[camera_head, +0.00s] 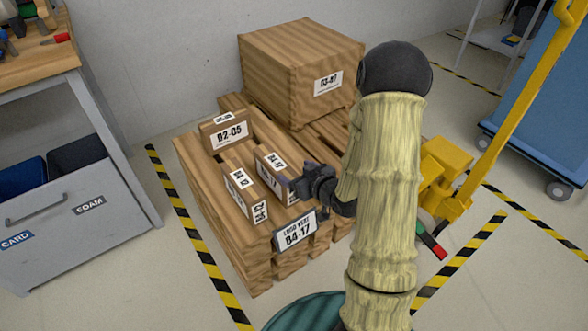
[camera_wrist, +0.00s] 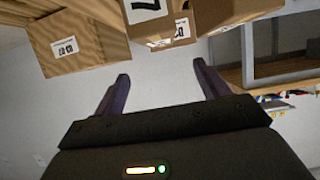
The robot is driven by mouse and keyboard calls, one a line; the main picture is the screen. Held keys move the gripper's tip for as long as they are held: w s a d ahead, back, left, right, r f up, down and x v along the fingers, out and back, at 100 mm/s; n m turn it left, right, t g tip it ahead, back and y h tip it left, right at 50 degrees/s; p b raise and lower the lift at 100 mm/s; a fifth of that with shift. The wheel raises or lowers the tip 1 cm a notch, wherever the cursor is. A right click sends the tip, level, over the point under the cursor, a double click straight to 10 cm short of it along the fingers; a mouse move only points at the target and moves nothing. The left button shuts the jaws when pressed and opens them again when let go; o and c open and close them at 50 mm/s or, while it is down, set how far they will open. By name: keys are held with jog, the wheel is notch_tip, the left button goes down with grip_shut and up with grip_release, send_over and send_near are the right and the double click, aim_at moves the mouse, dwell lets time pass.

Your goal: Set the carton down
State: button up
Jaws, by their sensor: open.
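A small brown carton (camera_head: 272,176) with white labels stands on the wooden pallet (camera_head: 262,262), close beside my gripper (camera_head: 292,185). My gripper is open; in the wrist view its two dark fingers (camera_wrist: 160,82) are apart with nothing held between them. Cartons also show past the fingertips at the top of the wrist view (camera_wrist: 172,32). The sign "LOAD HERE 04-17" (camera_head: 295,232) is on the pallet's front edge. My arm hides part of the pallet's right side.
Another small carton (camera_head: 243,192) stands just left of it, and carton 02-05 (camera_head: 226,133) behind. A large crate 03-07 (camera_head: 300,75) stands at the back. A workbench (camera_head: 60,72) is left, a yellow jack (camera_head: 445,175) right. Striped floor tape (camera_head: 190,235) borders the pallet.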

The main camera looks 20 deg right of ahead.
dwell(0.5)
jog(key=s+a+r+m+g+h, duration=0.1)
jog(key=s+a+r+g+h, duration=0.1)
jog(key=s+g, duration=0.3)
jog(key=s+a+r+m+g+h, duration=0.2)
jog(key=s+r+g, duration=0.2)
jog(key=s, duration=0.8)
jog(key=shift+s+r+m+g, duration=0.3)
jog(key=shift+s+r+g, duration=0.1)
jog(key=shift+g, duration=0.2)
jog(key=w+p+v, duration=0.2)
jog(key=p+v, duration=1)
jog(key=w+r+p+v, duration=0.1)
jog(key=w+p+v, duration=0.2)
jog(key=p+v, duration=1)
jog(key=w+r+p+v, duration=0.1)
jog(key=w+p+v, duration=0.2)
jog(key=p+v, duration=0.9)
jog(key=shift+w+a+p, duration=0.15)
jog(key=shift+a+p, duration=0.2)
jog(key=shift+p, duration=0.3)
jog(key=shift+r, duration=0.1)
